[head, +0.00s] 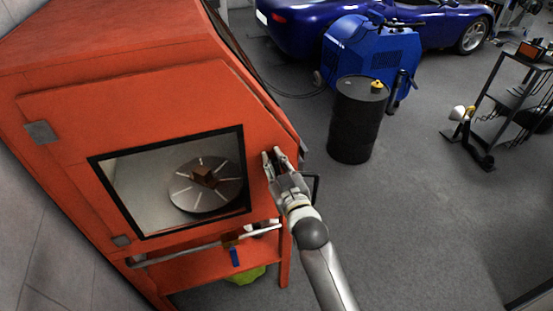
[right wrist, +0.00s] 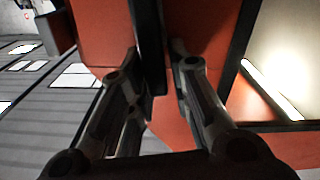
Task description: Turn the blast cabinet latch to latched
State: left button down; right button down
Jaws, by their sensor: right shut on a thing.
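The orange blast cabinet (head: 60,90) fills the left of the head view, its door closed around a dark-framed window (head: 243,170). My right gripper (head: 272,156) is at the door's right edge, beside the window. In the right wrist view, my right gripper's fingers (right wrist: 157,75) are on either side of a black bar, the latch (right wrist: 149,40), and are shut on it. The bar runs up and down in that view. In the head view the gripper mostly hides the latch, so I cannot tell its exact setting. My left gripper is not in view.
Inside the window a small brown block sits on a round turntable (head: 190,198). A black drum (head: 355,130), a blue machine (head: 365,60) and a blue car (head: 400,15) stand behind, right of the cabinet. A dark shelf rack (head: 505,105) is far right. The grey floor (head: 430,230) between is clear.

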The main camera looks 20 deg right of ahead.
jog(key=n, duration=0.3)
jog(key=shift+a+f+p, duration=0.2)
jog(key=shift+a+p, duration=0.1)
jog(key=shift+p, duration=0.05)
jog(key=shift+a+f+n+b, duration=0.25)
jog(key=shift+f+n, duration=0.2)
jog(key=shift+n, duration=1.6)
jog(key=shift+a+f+n+b, duration=0.1)
jog(key=shift+a+f+n, duration=0.25)
jog(key=shift+n, duration=1.65)
jog(key=shift+a+f+n+b, duration=0.2)
jog(key=shift+f+n, duration=0.35)
jog(key=shift+n, duration=1.5)
jog(key=shift+d, duration=0.1)
jog(key=c, duration=1.6)
grip_release()
jog(key=shift+o, duration=1.2)
jog(key=shift+d, duration=0.25)
